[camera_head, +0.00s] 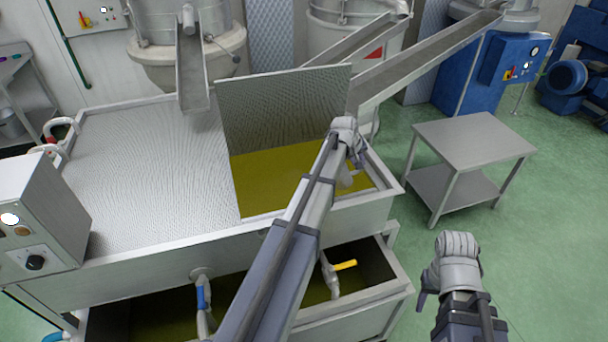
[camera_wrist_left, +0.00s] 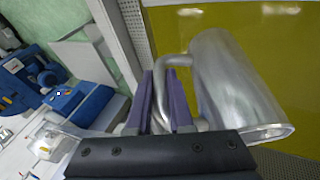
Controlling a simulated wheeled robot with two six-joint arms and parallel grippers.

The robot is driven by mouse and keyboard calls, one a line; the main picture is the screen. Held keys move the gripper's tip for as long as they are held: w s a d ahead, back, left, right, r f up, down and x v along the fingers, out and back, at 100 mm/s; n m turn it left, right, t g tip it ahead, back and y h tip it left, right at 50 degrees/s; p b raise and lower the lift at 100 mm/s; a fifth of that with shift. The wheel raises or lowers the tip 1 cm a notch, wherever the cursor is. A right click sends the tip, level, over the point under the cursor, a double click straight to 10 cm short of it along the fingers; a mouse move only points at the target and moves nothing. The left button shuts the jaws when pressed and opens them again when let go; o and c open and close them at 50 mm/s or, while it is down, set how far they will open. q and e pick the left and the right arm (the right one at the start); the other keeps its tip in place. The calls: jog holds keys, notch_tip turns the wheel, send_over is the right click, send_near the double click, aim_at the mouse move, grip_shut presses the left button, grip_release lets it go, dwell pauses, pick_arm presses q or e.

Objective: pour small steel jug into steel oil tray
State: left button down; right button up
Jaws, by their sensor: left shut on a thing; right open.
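The small steel jug (camera_wrist_left: 235,85) is held by its handle in my left gripper (camera_wrist_left: 162,98), whose fingers are shut on that handle. In the left wrist view the jug lies slanted in front of yellow-green oil; its contents cannot be seen. In the head view my left gripper (camera_head: 350,150) is over the right part of the steel oil tray (camera_head: 350,218), and my arm mostly hides the jug (camera_head: 346,182). The tray holds yellow-green oil. My right gripper (camera_head: 455,262) is open and empty, to the right of the tray over the floor.
A raised perforated lid (camera_head: 285,105) stands upright at the tray's back. A lower tank (camera_head: 385,290) with a yellow-handled valve (camera_head: 345,265) is in front. A steel side table (camera_head: 475,138) stands bare at right. Green floor is free around it. Chutes (camera_head: 420,60) hang behind.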

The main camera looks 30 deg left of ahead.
pick_arm(q)
jog(key=f, duration=0.1)
jog(key=w+d+f+g+y+b, duration=0.1)
jog(key=f+y+b, duration=0.1)
jog(key=shift+w+d+f+m+g, duration=0.15)
jog(key=shift+d+f+m+g, duration=0.15)
jog(key=shift+d+f+m, duration=0.1)
jog(key=shift+d+r+y+p, duration=0.1)
jog(key=shift+r+y+p, duration=0.2)
jog(key=shift+r+y, duration=0.1)
jog(key=shift+w+d+r+g+y, duration=0.1)
jog(key=shift+d+r+g+y, duration=0.15)
jog(key=shift+g+y, duration=0.35)
